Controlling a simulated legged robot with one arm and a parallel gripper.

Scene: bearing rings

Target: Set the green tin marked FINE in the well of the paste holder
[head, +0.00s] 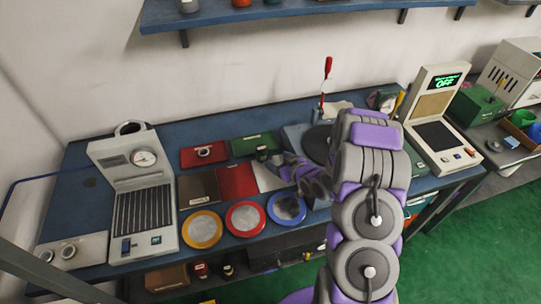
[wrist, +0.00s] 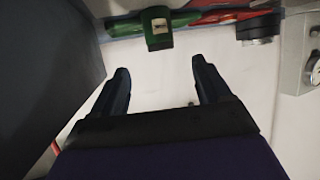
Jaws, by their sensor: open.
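My gripper (wrist: 162,88) is open, with nothing between its two dark fingers in the wrist view. A green tin (wrist: 157,30) with a small label stands beyond the fingertips, apart from them; the label is too small to read. In the head view a small dark green tin (head: 262,153) stands by the front of the green tray, close to my gripper. My arm partly hides the gripper there. I cannot tell which thing is the paste holder.
A red tray (head: 203,153) holding a ring and a green tray (head: 254,143) lie behind. Yellow, red and blue round dishes (head: 245,218) line the bench front. A gauge machine (head: 135,190) stands left, and a machine reading OFF (head: 438,120) stands right.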

